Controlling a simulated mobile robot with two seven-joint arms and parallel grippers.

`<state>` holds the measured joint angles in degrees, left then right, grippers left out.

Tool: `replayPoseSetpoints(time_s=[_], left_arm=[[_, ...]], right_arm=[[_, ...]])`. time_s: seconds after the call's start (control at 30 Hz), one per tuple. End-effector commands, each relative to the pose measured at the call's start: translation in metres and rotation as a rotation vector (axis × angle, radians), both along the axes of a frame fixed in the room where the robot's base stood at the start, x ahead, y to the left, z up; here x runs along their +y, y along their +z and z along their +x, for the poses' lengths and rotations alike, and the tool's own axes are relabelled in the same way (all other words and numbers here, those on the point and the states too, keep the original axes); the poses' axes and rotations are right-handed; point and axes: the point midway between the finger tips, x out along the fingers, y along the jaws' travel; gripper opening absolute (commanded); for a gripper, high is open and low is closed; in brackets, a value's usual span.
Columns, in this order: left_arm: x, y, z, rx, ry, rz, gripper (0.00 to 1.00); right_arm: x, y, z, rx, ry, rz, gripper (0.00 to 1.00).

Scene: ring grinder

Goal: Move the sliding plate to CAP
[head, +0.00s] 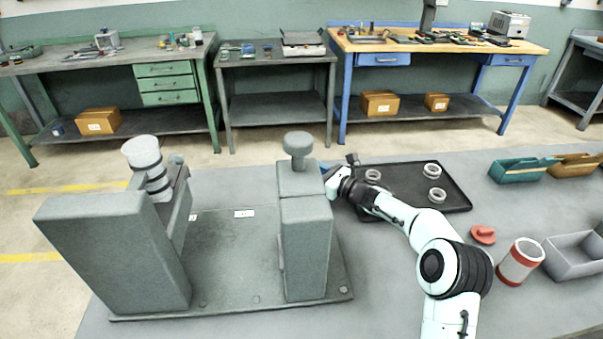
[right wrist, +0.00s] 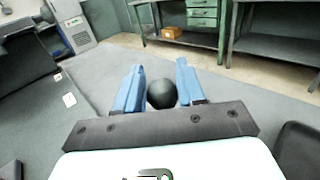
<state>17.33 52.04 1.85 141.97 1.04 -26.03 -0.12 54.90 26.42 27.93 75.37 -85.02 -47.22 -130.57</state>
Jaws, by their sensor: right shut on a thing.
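The ring grinder stands on a grey base plate (head: 225,260). It has a tall grey block (head: 118,250) at left and a grey post with a round top knob (head: 305,230) at right. Two small white labels, too small to read, lie on the base (head: 244,213); they also show in the right wrist view (right wrist: 69,99). The sliding plate cannot be made out clearly. My right gripper (head: 328,174) is beside the post, partly hidden by it. In the right wrist view its blue fingers (right wrist: 159,92) are shut on a round black knob (right wrist: 161,95). My left gripper is out of view.
A black tray (head: 455,198) with three pale rings lies behind my right arm. A red part (head: 482,234), a red-and-white cylinder (head: 520,262), a grey bin (head: 578,258) and a green bin (head: 517,171) stand at right. A banded pale cylinder (head: 150,168) tops the grinder's left side.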

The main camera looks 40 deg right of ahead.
Motion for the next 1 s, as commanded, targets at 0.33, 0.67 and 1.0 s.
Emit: replayPoseSetpoints(time_s=[0.33, 0.67, 1.0], left_arm=[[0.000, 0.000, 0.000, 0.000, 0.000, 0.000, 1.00], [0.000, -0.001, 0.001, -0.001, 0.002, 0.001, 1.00], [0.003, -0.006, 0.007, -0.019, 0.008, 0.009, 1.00]], right_arm=[[-0.005, 0.000, -0.001, 0.003, -0.011, -0.005, 0.61], [-0.006, 0.000, -0.008, 0.004, -0.010, -0.005, 0.61], [-0.022, 0.000, -0.076, 0.006, -0.014, -0.006, 0.61]])
